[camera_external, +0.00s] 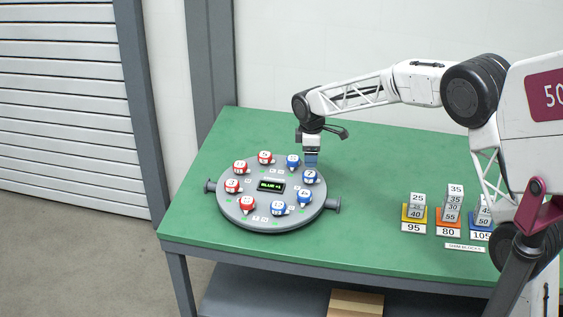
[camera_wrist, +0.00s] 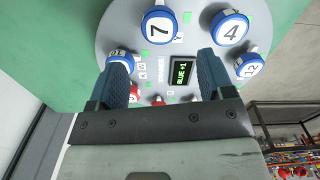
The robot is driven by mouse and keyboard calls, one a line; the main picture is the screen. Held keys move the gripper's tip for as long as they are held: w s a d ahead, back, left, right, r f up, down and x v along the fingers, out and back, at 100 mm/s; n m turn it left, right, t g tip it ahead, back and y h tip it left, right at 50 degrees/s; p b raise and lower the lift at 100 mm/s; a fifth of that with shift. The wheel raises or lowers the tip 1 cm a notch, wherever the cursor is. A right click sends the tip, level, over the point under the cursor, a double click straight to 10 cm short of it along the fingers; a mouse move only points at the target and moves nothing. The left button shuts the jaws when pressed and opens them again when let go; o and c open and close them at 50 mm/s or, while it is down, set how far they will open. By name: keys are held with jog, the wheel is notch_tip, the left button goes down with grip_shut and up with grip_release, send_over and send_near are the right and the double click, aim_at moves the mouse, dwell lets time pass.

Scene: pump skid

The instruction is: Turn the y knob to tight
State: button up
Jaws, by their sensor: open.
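A round grey panel (camera_external: 238,213) lies on the green table with red and blue numbered knobs around its rim. In the wrist view the blue knob marked 7 (camera_wrist: 159,25) has a small white label (camera_wrist: 179,37) beside it that looks like a Y. This knob also shows in the external view (camera_external: 310,177). My gripper (camera_external: 311,162) points down over the panel's far right rim, near the 7 knob. In the wrist view its fingers (camera_wrist: 164,60) are apart and empty, with the 7 knob beyond them. No "tight" mark is readable.
A display (camera_wrist: 183,73) at the panel's centre reads "BLUE +1". Blue knobs 4 (camera_wrist: 229,28), 12 (camera_wrist: 248,66) and 10 (camera_wrist: 120,59) are close by. Numbered gauge blocks (camera_external: 453,205) stand at the table's right. The table between the panel and blocks is clear.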

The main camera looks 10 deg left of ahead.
aim_at(309, 173)
jog(key=shift+f, duration=3.9)
jog(key=shift+c, duration=0.4)
jog(key=c, duration=0.8)
jog(key=shift+c, duration=0.2)
